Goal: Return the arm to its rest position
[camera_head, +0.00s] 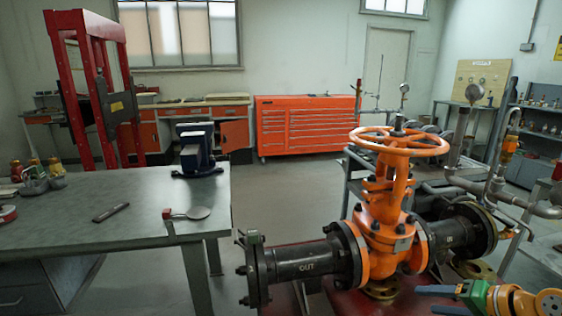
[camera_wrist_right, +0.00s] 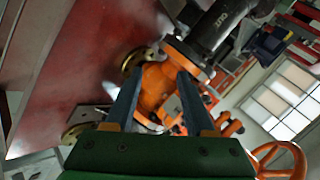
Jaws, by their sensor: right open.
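The orange gate valve (camera_head: 383,238) stands upright in the head view, with its round orange handwheel (camera_head: 399,141) on top and a black pipe marked OUT (camera_head: 305,266) on its left. My right gripper (camera_head: 425,300) is at the lower right of the head view, below and to the right of the valve body. In the right wrist view its two fingers (camera_wrist_right: 158,100) are apart with nothing between them held. The valve body (camera_wrist_right: 155,88) shows beyond the fingers, and part of the handwheel (camera_wrist_right: 282,160) shows at the lower right. My left gripper is not in view.
A grey workbench (camera_head: 120,228) with a blue vise (camera_head: 197,150) stands on the left. An orange tool cabinet (camera_head: 305,126) is at the back wall. Pipes and gauges (camera_head: 490,190) crowd the right side. Open floor (camera_head: 275,190) lies between bench and valve.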

